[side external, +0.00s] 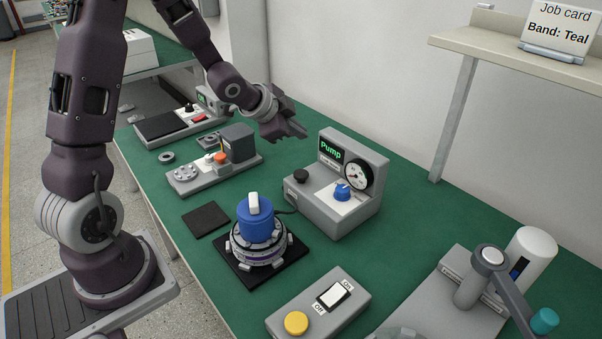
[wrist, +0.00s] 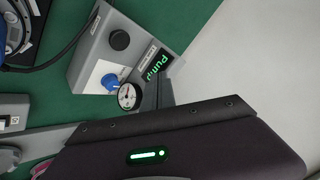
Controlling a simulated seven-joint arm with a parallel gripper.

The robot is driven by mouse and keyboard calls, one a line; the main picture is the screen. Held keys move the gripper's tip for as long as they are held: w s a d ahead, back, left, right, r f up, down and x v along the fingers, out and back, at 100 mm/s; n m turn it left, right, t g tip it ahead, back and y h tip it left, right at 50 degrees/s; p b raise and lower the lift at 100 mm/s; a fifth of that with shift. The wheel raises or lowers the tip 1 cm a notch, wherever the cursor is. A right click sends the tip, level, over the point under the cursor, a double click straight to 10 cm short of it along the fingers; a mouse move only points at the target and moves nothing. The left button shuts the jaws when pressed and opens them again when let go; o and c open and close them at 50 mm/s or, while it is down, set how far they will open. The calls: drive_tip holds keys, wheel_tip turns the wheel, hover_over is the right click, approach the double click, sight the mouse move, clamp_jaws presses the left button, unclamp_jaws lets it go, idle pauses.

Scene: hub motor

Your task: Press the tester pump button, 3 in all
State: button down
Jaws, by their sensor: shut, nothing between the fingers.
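The tester (side external: 345,190) is a grey box on the green bench with a lit screen reading "Pump" (side external: 330,149), a round gauge (side external: 357,175) and a blue knob (side external: 342,191). A black round button (side external: 301,176) sits on its left part; it also shows in the wrist view (wrist: 120,40). My gripper (side external: 304,133) is shut and empty, in the air above and behind the tester's left side, apart from the button. In the wrist view my gripper's fingers (wrist: 158,95) show beside the gauge and partly cover the tester's edge.
A blue-topped hub motor (side external: 256,228) stands on a black pad in front of the tester, with a cable between them. A switch box with a yellow button (side external: 296,322) lies nearer. A lever press (side external: 490,275) stands at right. A shelf holds a job card (side external: 560,27) reading "Band: Teal".

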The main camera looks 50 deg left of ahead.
sight(303, 172)
drive_tip(key=shift+f, duration=4.4)
drive_tip(key=shift+f, duration=0.4)
drive_tip(key=shift+f, duration=1)
drive_tip(key=shift+r, duration=1.4)
drive_tip(key=shift+r, duration=2.5)
